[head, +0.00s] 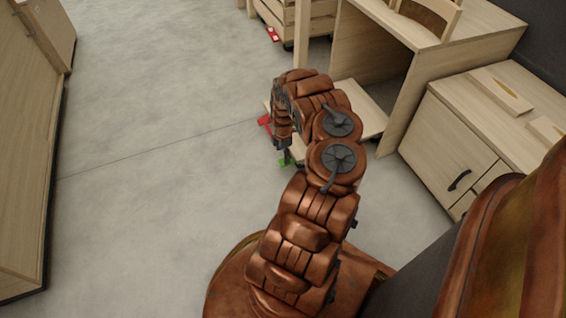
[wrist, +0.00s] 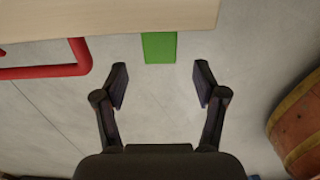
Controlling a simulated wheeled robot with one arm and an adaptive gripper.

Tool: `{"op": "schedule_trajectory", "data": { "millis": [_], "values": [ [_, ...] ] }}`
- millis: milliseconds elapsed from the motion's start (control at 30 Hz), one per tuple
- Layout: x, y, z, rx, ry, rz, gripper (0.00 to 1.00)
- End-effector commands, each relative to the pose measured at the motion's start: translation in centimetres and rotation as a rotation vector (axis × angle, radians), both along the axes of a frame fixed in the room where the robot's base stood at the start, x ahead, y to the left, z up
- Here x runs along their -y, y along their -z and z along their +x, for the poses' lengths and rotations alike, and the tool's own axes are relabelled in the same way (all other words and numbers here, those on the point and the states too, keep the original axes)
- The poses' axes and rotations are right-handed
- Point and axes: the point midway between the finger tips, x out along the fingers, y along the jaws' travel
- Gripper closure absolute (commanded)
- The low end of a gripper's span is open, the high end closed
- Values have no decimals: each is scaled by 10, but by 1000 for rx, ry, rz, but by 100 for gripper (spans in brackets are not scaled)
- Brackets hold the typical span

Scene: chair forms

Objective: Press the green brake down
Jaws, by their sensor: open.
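The green brake (wrist: 159,47) is a small flat block that sticks out from under the edge of a light wooden board (wrist: 100,15) in the wrist view. In the head view only a bit of the green brake (head: 284,162) shows, low by the floor, beside my arm. My gripper (wrist: 160,85) is open and empty, and its two fingers point toward the brake, one to each side of it in the picture. The fingers look apart from the brake. In the head view my gripper (head: 283,142) hangs over the brake and partly hides it.
A red bar (wrist: 50,70) juts from the same board, left of the brake; it also shows in the head view (head: 265,121). A desk (head: 440,75) and a drawer cabinet (head: 450,150) stand at right. Open grey floor (head: 150,150) lies to the left.

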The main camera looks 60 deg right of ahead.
Motion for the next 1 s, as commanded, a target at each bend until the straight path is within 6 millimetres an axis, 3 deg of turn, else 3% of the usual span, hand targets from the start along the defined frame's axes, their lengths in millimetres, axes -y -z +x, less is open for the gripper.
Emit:
{"op": "schedule_trajectory", "data": {
  "millis": [100,300,700,1000],
  "values": [
    [-1,23,0,1,1,2,29],
    [0,41,1,1,0,0,29],
    [0,44,1,2,1,-1,30],
    [0,44,1,1,1,-1,61]
  ]
}}
